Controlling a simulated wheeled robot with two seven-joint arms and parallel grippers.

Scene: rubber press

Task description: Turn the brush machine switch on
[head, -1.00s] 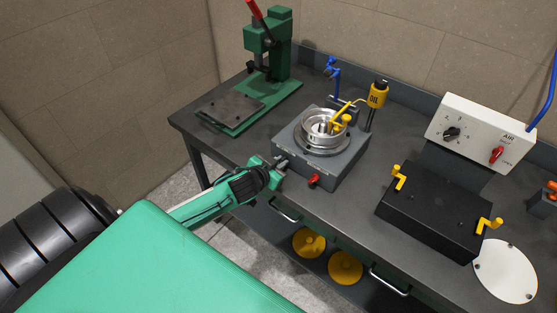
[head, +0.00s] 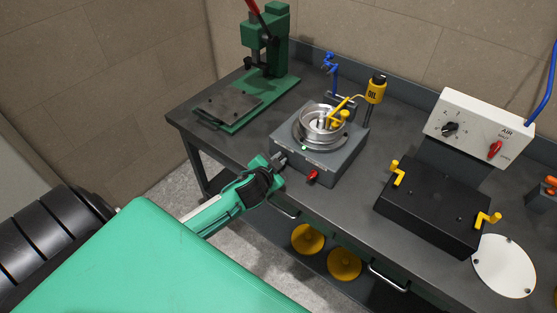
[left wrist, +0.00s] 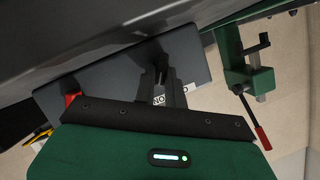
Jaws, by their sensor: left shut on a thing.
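The brush machine (head: 318,160) is a grey box with a round metal bowl (head: 310,138) and yellow-handled brush on top. A red knob (head: 312,176) sticks out of its front; it also shows in the left wrist view (left wrist: 72,97). My left gripper (head: 279,161) is at the left part of the machine's front face. In the left wrist view its fingers (left wrist: 162,76) are shut on a small part at that face, beside a white label partly covered by a finger. The part, apparently the switch, is mostly hidden by the fingers. A small pale green spot shows on the machine near the bowl. My right gripper is out of view.
A green press (head: 268,45) with a red lever stands at the back left. A yellow oil can (head: 376,90) is behind the machine. A black box (head: 432,205) with yellow handles and a white control panel (head: 478,128) are at right. Drawer handles line the front.

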